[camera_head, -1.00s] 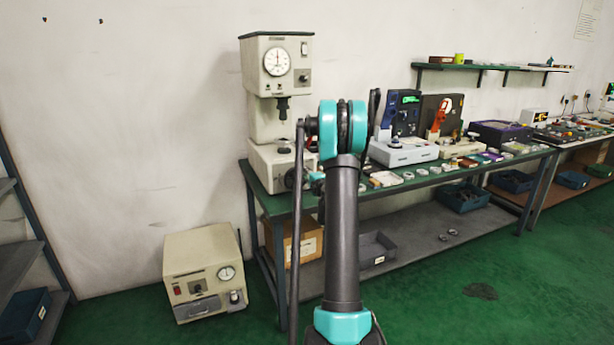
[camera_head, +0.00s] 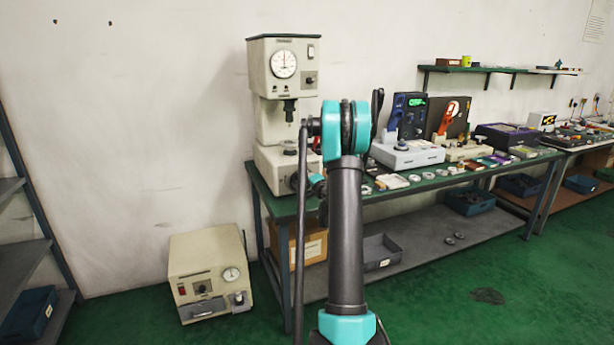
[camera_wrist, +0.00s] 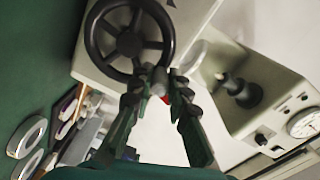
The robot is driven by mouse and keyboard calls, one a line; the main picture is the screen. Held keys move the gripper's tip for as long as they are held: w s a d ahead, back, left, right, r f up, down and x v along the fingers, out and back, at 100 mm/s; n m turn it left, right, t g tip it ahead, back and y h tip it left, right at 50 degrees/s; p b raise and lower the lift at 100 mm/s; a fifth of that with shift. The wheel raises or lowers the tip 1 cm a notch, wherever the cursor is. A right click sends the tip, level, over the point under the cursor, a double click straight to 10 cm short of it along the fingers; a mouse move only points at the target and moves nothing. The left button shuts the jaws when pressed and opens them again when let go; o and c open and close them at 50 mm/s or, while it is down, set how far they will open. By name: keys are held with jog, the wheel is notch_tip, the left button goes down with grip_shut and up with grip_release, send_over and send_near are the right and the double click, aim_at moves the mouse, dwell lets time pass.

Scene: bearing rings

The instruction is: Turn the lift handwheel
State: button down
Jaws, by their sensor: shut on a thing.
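The lift handwheel (camera_wrist: 129,46), a dark spoked wheel, is on the pale press stand at the top of the wrist view. My gripper (camera_wrist: 159,85) has its two dark green fingers on either side of the small grey handle (camera_wrist: 159,76) at the wheel's rim, shut on it. In the head view the pale press (camera_head: 284,75) with its round dial stands at the left end of the green bench. The wheel shows there only as a dark patch (camera_head: 296,181), partly covered by my arm. My gripper is hidden behind the arm there.
The green bench (camera_head: 262,180) carries instruments and several metal rings to the right of the press. A pale control box (camera_head: 211,268) sits on the floor at left. Dark shelving (camera_head: 22,250) stands at the far left. The green floor in front is mostly clear.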

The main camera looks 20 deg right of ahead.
jog(key=c, duration=1.4)
grip_release()
jog(key=shift+c, duration=0.2)
jog(key=s, duration=1.2)
jog(key=shift+r, duration=0.15)
jog(key=shift+d, duration=0.1)
